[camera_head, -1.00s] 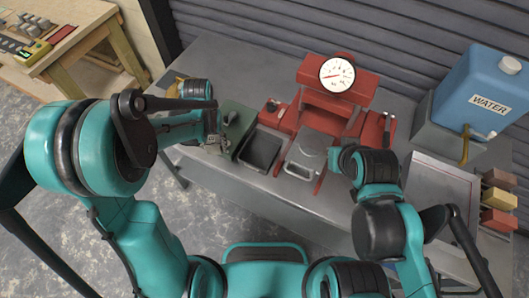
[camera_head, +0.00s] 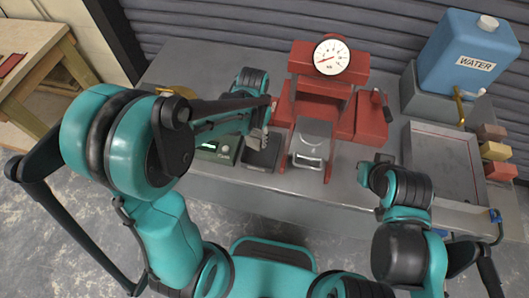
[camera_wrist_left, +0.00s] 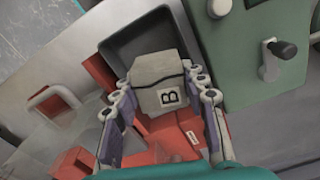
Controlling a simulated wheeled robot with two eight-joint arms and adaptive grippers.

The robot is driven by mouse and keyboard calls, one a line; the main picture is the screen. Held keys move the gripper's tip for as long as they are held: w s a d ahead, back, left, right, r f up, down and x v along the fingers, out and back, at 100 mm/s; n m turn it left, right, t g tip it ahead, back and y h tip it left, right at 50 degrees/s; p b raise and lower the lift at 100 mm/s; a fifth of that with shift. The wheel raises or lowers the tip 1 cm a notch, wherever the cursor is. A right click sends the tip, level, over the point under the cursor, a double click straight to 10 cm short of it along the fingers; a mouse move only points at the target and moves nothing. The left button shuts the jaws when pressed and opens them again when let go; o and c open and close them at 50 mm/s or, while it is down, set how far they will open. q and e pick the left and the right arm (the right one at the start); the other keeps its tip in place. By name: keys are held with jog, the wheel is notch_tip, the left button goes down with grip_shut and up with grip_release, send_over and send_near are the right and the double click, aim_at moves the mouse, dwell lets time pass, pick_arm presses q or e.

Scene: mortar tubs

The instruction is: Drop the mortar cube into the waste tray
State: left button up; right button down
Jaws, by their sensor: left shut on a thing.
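The mortar cube (camera_wrist_left: 160,78) is grey, with a dark crack line and a white label marked B. My left gripper (camera_wrist_left: 163,108) is shut on it, with a finger on each side, in the left wrist view. The dark grey waste tray (camera_wrist_left: 120,45) shows behind the cube there, and its visible floor looks empty. In the head view my left gripper (camera_head: 257,137) is above the waste tray (camera_head: 262,160), and the arm partly hides it. My right gripper (camera_head: 372,170) is over the bench right of the press; its fingers are too unclear to judge.
The red press (camera_head: 320,90) with its dial stands behind, right of the tray. A green device (camera_head: 220,150) is close on the tray's left. A blue water tank (camera_head: 466,55), a shallow metal tray (camera_head: 440,165) and coloured blocks (camera_head: 497,151) are at right.

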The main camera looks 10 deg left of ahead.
pick_arm(q)
jog(key=b, duration=0.4)
send_over(257, 154)
notch_tip(257, 154, down, 5)
jog(key=shift+a+f, duration=0.1)
jog(key=shift+f, duration=0.05)
jog(key=o, duration=1.5)
jog(key=shift+c, duration=0.2)
notch_tip(257, 154, up, 12)
jog(key=shift+r, duration=0.1)
